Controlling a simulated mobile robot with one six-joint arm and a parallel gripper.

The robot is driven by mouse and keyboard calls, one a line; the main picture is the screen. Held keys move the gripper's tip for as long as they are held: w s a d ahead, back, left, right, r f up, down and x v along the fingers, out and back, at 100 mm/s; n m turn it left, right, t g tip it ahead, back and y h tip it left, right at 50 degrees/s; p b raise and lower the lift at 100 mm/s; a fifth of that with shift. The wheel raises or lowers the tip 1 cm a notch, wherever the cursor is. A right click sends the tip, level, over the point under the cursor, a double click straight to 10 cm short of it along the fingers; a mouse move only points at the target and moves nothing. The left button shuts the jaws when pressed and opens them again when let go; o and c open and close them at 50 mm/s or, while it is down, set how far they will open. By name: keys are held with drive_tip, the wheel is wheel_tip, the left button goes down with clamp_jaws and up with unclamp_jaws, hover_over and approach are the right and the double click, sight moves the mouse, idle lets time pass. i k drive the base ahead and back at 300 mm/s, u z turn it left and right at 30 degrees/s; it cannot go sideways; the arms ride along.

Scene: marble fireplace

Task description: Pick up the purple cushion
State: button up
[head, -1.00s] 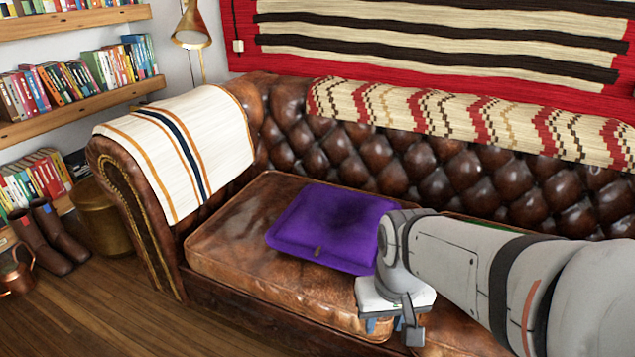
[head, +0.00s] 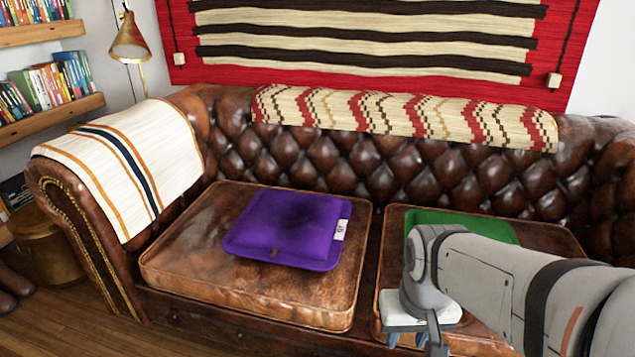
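The purple cushion (head: 288,228) lies flat on the left seat of the brown leather sofa, with a white label on its right edge and a small tab at its front. My gripper (head: 412,340) hangs at the front of the right seat, to the right of the cushion and nearer to me, apart from it. Its blue-tipped fingers are partly hidden behind my wrist, and nothing shows between them.
A green cushion (head: 462,222) lies on the right seat, partly behind my arm. The sofa back (head: 340,165) rises behind, with a patterned throw (head: 400,112). A striped blanket (head: 125,160) covers the left armrest. The left seat (head: 190,250) is clear around the purple cushion.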

sight(308, 232)
drive_tip(key=z, duration=2.35)
drive_tip(key=k, duration=1.45)
drive_tip(key=u, duration=1.2)
drive_tip(key=i, duration=1)
drive_tip(key=u, duration=0.1)
